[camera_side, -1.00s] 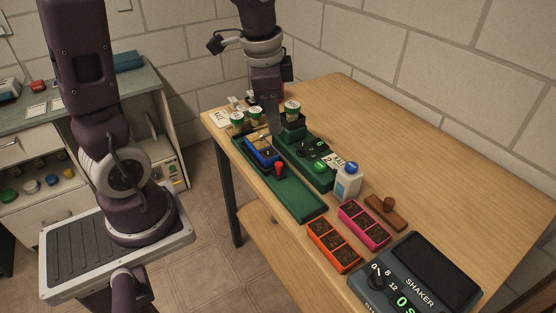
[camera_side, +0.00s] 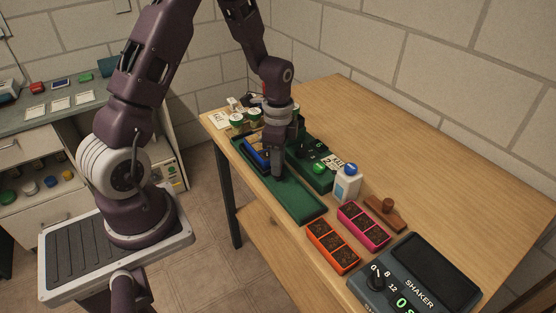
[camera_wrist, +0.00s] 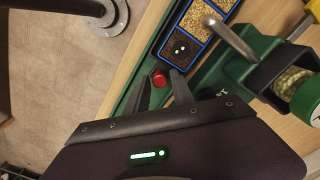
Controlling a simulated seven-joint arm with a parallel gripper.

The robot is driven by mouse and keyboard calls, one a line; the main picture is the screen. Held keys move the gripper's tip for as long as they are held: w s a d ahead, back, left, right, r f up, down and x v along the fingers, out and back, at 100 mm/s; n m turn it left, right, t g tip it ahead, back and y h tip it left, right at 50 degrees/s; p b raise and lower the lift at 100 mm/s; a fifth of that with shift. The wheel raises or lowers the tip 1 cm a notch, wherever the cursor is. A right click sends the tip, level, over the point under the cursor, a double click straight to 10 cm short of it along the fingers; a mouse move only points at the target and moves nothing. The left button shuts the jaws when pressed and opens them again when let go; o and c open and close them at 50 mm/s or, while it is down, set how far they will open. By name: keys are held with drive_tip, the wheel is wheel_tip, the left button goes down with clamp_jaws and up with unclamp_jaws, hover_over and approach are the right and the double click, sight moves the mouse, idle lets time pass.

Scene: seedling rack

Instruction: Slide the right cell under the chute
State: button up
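A blue three-cell tray (camera_wrist: 188,37) lies in the green rail (camera_wrist: 138,85). One end cell holds dark soil with two white seeds; the other cells hold tan grain. In the side view the blue tray (camera_side: 256,158) is partly hidden behind my gripper. A red knob (camera_wrist: 160,79) stands at the tray's near end. My gripper (camera_wrist: 161,86) is down at the knob, its dark fingers apart with the knob showing between their tips; contact cannot be told. In the side view my gripper (camera_side: 277,173) hides the knob. The grey chute (camera_wrist: 231,40) slants over the tray's edge.
A green-lidded jar (camera_wrist: 305,98) sits in the dispenser beside the chute. A white bottle with a blue cap (camera_side: 347,184), orange tray (camera_side: 333,245), pink tray (camera_side: 364,224) and shaker (camera_side: 418,275) stand nearer. The rail's near end (camera_side: 300,202) is empty.

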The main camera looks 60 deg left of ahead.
clamp_jaws()
drive_tip(key=shift+r, duration=0.1)
idle(1.2)
